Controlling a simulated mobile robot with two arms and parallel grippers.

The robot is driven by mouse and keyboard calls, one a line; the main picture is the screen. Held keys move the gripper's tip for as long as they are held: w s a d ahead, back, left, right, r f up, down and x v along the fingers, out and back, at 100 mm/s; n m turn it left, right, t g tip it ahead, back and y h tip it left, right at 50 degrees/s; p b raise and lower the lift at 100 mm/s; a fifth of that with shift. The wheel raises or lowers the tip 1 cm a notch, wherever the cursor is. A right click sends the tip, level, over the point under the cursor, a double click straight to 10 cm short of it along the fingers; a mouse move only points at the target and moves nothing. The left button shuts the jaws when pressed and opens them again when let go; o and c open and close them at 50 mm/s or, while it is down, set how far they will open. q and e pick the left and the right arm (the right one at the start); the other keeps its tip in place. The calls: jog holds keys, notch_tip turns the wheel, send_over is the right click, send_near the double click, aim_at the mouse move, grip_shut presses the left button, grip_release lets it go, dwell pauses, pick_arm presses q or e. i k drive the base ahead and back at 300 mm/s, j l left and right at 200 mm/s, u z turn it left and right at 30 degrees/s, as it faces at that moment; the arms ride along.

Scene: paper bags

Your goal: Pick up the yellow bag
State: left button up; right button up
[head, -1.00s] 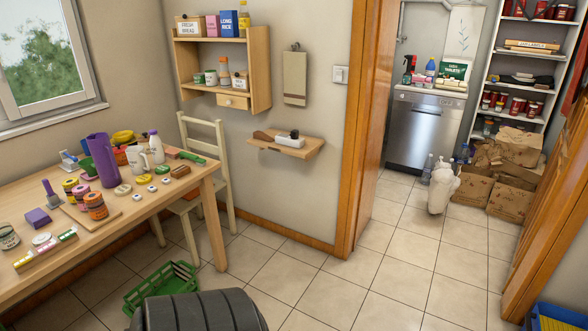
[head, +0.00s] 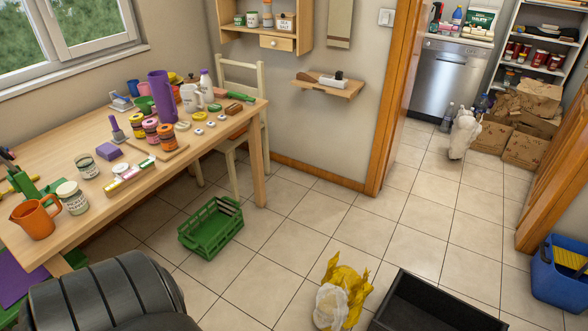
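A crumpled yellow bag (head: 349,283) lies on the tiled floor at the bottom centre of the head view. A crumpled whitish bag (head: 330,307) lies against its front left side and covers part of it. Neither of my grippers is in view. A dark, ribbed rounded shape at the bottom left hides part of the floor there.
A black open box (head: 437,306) stands right of the yellow bag. A green crate (head: 212,229) stands to its left on the floor. A cluttered wooden table (head: 215,128) fills the left. A blue bin (head: 556,281) is at the right. A white bag (head: 464,134) stands near the doorway.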

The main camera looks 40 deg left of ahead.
aim_at(342, 285)
jog(key=u, duration=0.95)
jog(key=j+z, duration=0.1)
jog(key=z, duration=0.3)
